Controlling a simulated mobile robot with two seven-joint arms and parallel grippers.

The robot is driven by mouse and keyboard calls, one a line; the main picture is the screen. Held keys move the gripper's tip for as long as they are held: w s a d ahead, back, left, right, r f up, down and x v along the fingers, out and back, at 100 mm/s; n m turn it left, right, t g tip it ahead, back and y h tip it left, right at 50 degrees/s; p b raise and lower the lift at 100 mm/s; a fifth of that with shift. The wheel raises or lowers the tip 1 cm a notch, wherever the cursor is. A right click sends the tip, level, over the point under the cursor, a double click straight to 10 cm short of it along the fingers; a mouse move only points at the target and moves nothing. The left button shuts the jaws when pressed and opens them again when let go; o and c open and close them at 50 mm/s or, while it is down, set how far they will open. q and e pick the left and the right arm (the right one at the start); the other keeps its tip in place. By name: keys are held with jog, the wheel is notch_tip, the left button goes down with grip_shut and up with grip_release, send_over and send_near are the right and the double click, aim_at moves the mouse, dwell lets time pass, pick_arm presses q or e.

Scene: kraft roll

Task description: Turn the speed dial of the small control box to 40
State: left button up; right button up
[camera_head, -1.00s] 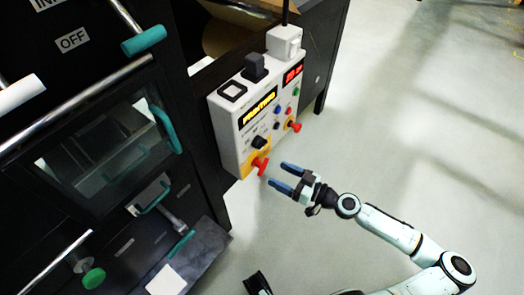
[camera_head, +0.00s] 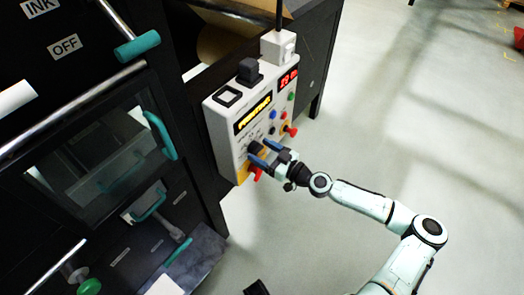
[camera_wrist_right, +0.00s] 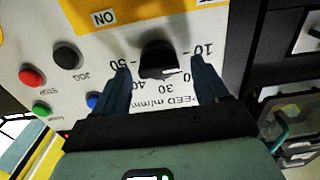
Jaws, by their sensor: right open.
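The small control box (camera_head: 251,112) is a pale panel on the dark machine's side. Its speed dial (camera_wrist_right: 158,56) is a black knob with a printed scale; 10, 30, 40 and 50 can be read, upside down in the wrist view. In the head view the dial (camera_head: 254,147) is partly covered by my gripper. My right gripper (camera_head: 260,151) is open at the panel. In the wrist view its two blue fingers (camera_wrist_right: 161,78) stand on either side of the dial, with gaps visible. I cannot read the dial's pointer clearly. My left gripper is not recognisable in view.
A red switch handle (camera_head: 256,174) on a yellow plate is just below the gripper. Another red knob (camera_head: 290,130) and several buttons are to the right. A black button (camera_wrist_right: 67,56) and red button (camera_wrist_right: 31,77) show near the dial. The floor at right is clear.

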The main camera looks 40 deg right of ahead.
jog(key=shift+w+a, duration=0.1)
jog(key=shift+w, duration=0.2)
jog(key=c, duration=1.1)
jog(key=shift+o, duration=0.2)
